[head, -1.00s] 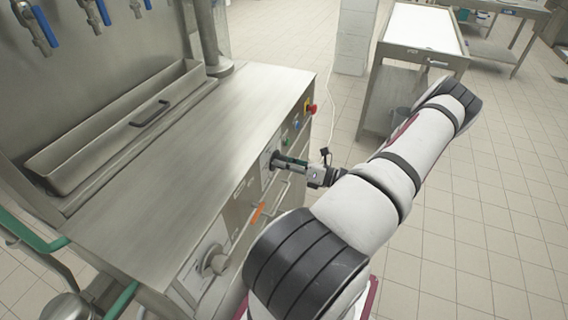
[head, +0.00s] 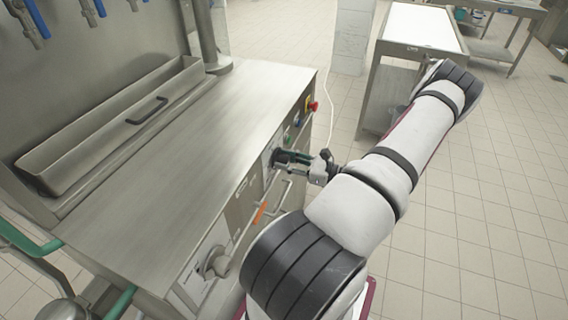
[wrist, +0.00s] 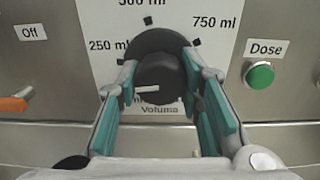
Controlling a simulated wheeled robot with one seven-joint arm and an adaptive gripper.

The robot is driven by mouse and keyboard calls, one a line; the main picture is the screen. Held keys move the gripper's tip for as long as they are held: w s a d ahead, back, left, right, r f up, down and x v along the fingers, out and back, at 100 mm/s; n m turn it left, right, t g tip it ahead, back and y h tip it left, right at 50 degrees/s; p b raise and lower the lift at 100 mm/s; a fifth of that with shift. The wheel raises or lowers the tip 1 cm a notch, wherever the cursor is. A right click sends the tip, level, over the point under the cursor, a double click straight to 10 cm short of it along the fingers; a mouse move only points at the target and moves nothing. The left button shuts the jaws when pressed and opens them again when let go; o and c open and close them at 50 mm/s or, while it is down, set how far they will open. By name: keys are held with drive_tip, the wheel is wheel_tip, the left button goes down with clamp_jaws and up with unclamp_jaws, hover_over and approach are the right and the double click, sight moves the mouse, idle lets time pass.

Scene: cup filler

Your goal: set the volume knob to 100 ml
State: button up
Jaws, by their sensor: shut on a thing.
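The black volume knob (wrist: 160,80) sits on the white dial plate (wrist: 105,20) of the steel machine's front. Its white pointer line lies nearly level at the lower left of the knob, below the 250 ml label. The 500 ml label is at the top and 750 ml at the upper right. The 100 ml label is not readable; lettering at the lower left is partly hidden. My gripper (wrist: 160,72) has its teal-padded fingers on both sides of the knob, shut on it. In the head view my gripper (head: 296,160) is at the front panel.
A green Dose button (wrist: 258,75) is right of the dial, and an orange lever (wrist: 14,103) under Off is left. In the head view a red stop button (head: 313,106) is farther along the panel, and a larger grey knob (head: 216,265) is nearer.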

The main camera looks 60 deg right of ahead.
drive_tip(key=n+b, duration=0.2)
drive_tip(key=n, duration=0.2)
drive_tip(key=shift+w, duration=0.1)
drive_tip(key=shift+n+b, duration=0.95)
drive_tip(key=shift+n, duration=0.75)
drive_tip(key=shift+n, duration=0.3)
drive_tip(key=o, duration=1.2)
drive_tip(key=shift+c, duration=0.2)
drive_tip(key=s+d, duration=0.1)
drive_tip(key=s, duration=1.1)
drive_tip(key=shift+s, duration=0.15)
